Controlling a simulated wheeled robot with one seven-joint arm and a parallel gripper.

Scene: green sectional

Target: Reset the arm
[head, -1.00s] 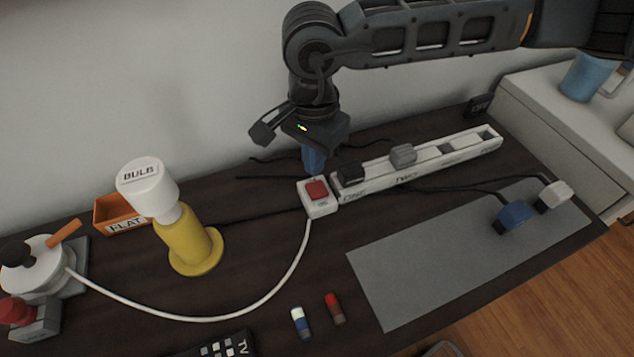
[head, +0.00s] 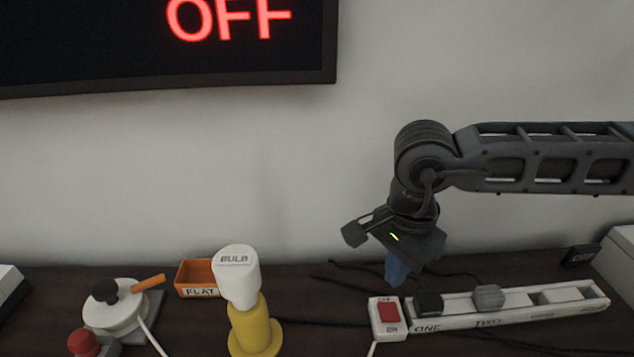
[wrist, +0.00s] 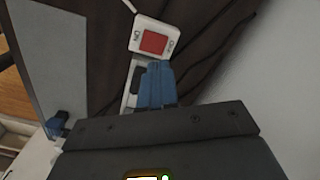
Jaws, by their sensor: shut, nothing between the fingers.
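My gripper (head: 397,276) hangs from the arm with its blue fingers pointing down and pressed together, holding nothing. It is above and behind the red-buttoned switch (head: 388,316) at the left end of the white power strip (head: 540,312). The blue fingers also show in the wrist view (wrist: 158,82), just below the switch (wrist: 153,41) in that picture, and hide part of the strip. I cannot tell from the views how wide the gap to the switch is.
A black plug (head: 429,303) and a grey plug (head: 488,297) sit in the strip. A white bulb (head: 237,280) on a yellow stand (head: 252,330), an orange box (head: 195,277) and a white-lidded device (head: 115,310) stand left. A wall screen (head: 130,45) reads OFF.

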